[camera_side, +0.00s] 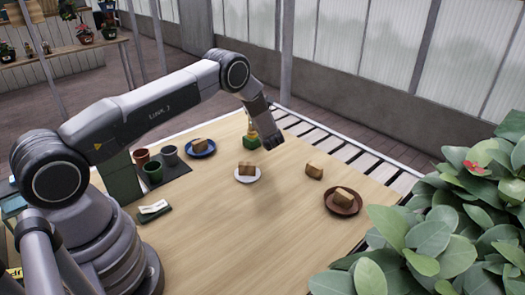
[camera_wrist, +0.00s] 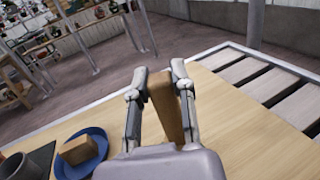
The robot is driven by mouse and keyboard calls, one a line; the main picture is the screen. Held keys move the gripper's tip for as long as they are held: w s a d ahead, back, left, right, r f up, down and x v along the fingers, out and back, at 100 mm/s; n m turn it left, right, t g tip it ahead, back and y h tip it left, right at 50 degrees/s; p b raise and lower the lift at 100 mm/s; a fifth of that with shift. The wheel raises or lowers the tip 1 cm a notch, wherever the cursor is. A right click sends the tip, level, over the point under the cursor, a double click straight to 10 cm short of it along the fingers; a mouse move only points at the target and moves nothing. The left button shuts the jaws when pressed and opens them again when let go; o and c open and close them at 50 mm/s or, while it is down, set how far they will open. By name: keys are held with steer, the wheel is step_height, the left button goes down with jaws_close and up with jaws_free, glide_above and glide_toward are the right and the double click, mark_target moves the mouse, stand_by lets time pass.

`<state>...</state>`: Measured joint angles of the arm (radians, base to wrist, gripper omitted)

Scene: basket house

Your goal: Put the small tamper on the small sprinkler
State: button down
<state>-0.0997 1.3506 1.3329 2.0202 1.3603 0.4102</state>
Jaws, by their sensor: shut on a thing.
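My gripper (camera_wrist: 160,80) is shut on a tan, wood-coloured piece (camera_wrist: 166,108), which stands between the two fingers. In the side view my gripper (camera_side: 270,140) is low over the far part of the table, and its fingers are hard to make out. Just left of it is a green thing (camera_side: 250,141) with a yellowish part above; I cannot tell whether they touch. I cannot make out for sure which thing is the small tamper or the small sprinkler.
Tan blocks sit on a blue plate (camera_side: 211,153), a white plate (camera_side: 240,180) and a brown plate (camera_side: 333,210). Cups (camera_side: 152,172) stand on a dark mat (camera_side: 178,183) at left. Leafy plants (camera_side: 440,235) fill the right corner.

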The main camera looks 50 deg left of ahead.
steer(key=shift+f, duration=0.1)
steer(key=c, duration=1)
jaws_free()
steer(key=shift+o, duration=0.2)
